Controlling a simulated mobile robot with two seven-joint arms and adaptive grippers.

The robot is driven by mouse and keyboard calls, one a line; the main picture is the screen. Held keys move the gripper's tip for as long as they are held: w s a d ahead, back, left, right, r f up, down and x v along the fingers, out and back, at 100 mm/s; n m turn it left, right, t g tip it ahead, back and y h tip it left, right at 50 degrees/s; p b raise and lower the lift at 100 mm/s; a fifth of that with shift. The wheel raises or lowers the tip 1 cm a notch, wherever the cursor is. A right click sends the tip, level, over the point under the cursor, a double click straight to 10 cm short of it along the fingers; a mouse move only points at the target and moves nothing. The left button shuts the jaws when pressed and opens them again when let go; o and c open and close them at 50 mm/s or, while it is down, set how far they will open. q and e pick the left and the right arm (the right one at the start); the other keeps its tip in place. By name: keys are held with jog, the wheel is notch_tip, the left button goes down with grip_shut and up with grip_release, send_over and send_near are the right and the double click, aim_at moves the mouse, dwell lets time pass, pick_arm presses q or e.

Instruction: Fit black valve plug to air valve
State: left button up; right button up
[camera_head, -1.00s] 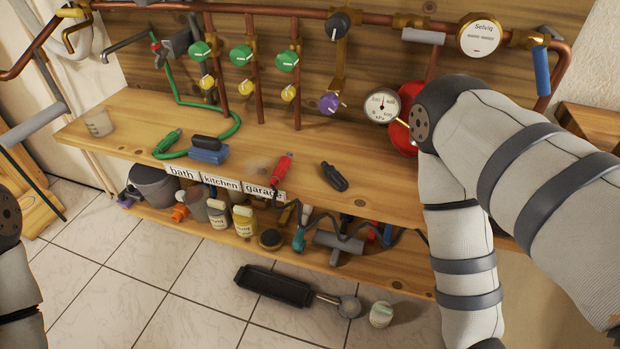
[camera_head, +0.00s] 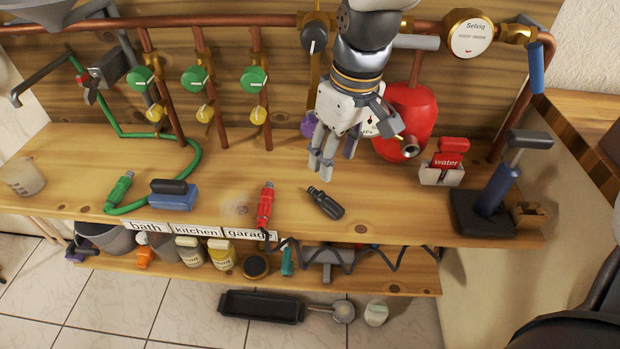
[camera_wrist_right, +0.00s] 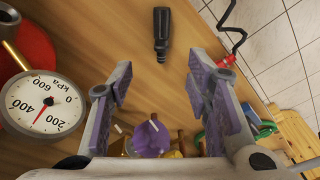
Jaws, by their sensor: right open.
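The black valve plug (camera_head: 325,203) lies on the wooden bench near its front edge, right of the red plug. It also shows at the top of the right wrist view (camera_wrist_right: 161,33). My right gripper (camera_head: 322,170) points down over the bench, just behind the black plug. Its fingers are spread and empty in the right wrist view (camera_wrist_right: 158,75), with the plug apart from them. Which valve is the air valve is not marked. A purple knob (camera_head: 308,125) sits by the pressure gauge (camera_wrist_right: 42,102), and a black knob (camera_head: 314,38) is higher up. My left gripper is out of view.
The red plug (camera_head: 265,206), blue block (camera_head: 172,195) and green plug (camera_head: 119,189) lie to the left. Green knobs line the pipes behind. Bench around the black plug is clear.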

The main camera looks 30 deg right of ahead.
jog(key=b, duration=0.1)
send_over(325, 197)
jog(key=s, duration=0.2)
jog(key=f, duration=0.6)
jog(key=shift+w+d+f, duration=0.15)
jog(key=shift+w, duration=0.1)
jog(key=f, duration=0.2)
jog(key=w+f+b, duration=0.1)
jog(key=f, duration=0.2)
jog(key=shift+w+f, duration=0.1)
jog(key=shift+f, duration=0.2)
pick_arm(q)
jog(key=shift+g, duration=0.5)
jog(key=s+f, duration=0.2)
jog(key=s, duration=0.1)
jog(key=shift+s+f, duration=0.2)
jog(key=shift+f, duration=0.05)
pick_arm(e)
jog(key=shift+r, duration=0.2)
grip_shut()
